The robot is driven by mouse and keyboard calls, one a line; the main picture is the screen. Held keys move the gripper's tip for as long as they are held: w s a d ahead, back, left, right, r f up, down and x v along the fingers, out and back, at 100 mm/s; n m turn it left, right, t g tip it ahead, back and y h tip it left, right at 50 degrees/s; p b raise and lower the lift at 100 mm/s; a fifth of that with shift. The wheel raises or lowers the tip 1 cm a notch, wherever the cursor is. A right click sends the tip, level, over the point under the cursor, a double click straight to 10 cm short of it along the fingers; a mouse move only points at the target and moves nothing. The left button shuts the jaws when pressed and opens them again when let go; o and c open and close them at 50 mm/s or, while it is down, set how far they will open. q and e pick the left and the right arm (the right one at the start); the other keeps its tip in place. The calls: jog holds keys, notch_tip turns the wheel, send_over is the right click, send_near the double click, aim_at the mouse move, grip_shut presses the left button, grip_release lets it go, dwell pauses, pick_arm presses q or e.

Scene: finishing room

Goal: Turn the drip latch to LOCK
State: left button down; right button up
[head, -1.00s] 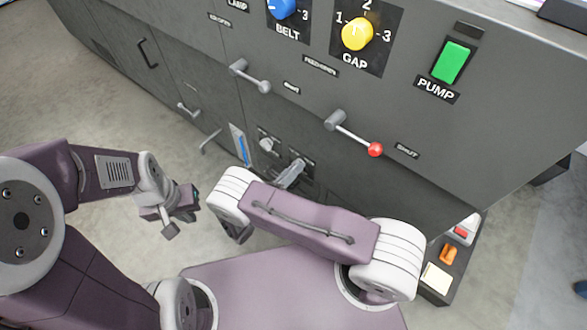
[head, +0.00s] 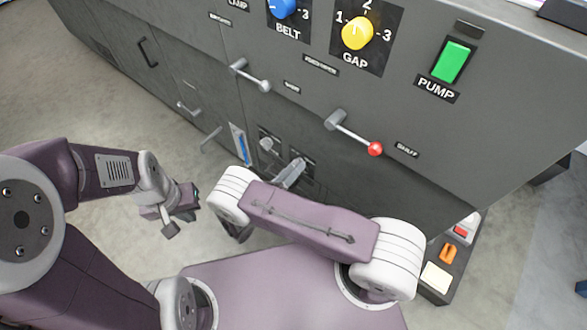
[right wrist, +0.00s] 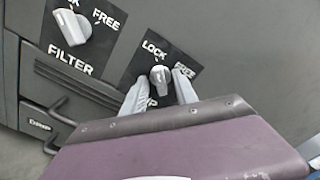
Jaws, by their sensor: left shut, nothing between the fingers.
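The drip latch (right wrist: 160,76) is a small light grey knob on a black plate marked LOCK and FREE, on the dark machine's lower front. Its name label is partly covered in the right wrist view. My right gripper (right wrist: 159,88) has one pale finger on each side of the knob, with gaps visible, so it is open around it. In the head view the right gripper (head: 291,172) reaches the low panel and hides most of the latch. The knob's exact pointing is hard to tell. My left gripper (head: 190,203) is shut and empty, above the floor, away from the machine.
The similar FILTER knob (right wrist: 69,26) is just left of the latch. A red-tipped lever (head: 354,134), a grey lever (head: 250,76) and the green PUMP switch (head: 451,62) are higher up. A low box with buttons (head: 436,283) stands at right. Floor at left is clear.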

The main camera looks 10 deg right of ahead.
jog(key=p+v, duration=0.2)
jog(key=v, duration=0.7)
jog(key=shift+s+a, duration=0.1)
